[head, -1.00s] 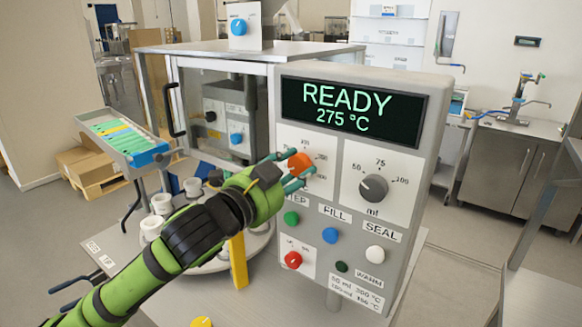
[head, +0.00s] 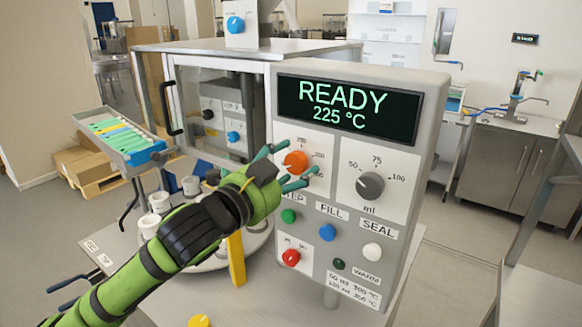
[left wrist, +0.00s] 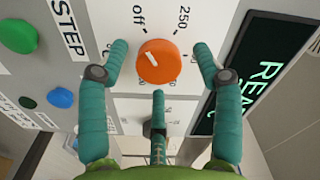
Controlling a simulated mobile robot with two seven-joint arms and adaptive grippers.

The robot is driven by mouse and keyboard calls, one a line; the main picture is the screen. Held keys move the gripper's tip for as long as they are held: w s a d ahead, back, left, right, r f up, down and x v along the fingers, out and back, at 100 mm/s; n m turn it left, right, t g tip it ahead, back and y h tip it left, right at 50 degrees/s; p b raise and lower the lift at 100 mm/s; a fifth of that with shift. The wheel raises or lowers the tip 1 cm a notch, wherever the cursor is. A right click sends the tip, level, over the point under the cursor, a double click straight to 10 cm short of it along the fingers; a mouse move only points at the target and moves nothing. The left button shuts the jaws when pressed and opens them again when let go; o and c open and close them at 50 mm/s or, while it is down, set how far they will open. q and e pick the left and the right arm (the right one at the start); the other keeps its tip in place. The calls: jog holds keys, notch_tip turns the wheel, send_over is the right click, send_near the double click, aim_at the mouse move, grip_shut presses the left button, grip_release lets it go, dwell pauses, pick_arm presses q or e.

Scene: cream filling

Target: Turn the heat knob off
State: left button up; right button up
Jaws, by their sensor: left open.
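The orange heat knob (head: 296,162) is on the upper left plate of the grey control panel (head: 431,110). In the left wrist view the knob (left wrist: 158,62) has a white pointer mark, turned toward the side where "off" is printed but not clearly at it. My left gripper (head: 283,168) is open, its teal fingers around the knob. In the left wrist view the left gripper (left wrist: 158,70) has fingers on both sides of the knob and one below it, with gaps showing. The display (head: 348,107) reads READY, 225 °C. My right gripper is not in view.
A grey ml knob (head: 370,185) sits right of the heat knob. A turntable with white cups (head: 160,202) stands left, behind my arm.

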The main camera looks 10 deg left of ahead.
pick_arm(q)
jog(key=v, duration=0.7)
jog(key=shift+s, duration=0.15)
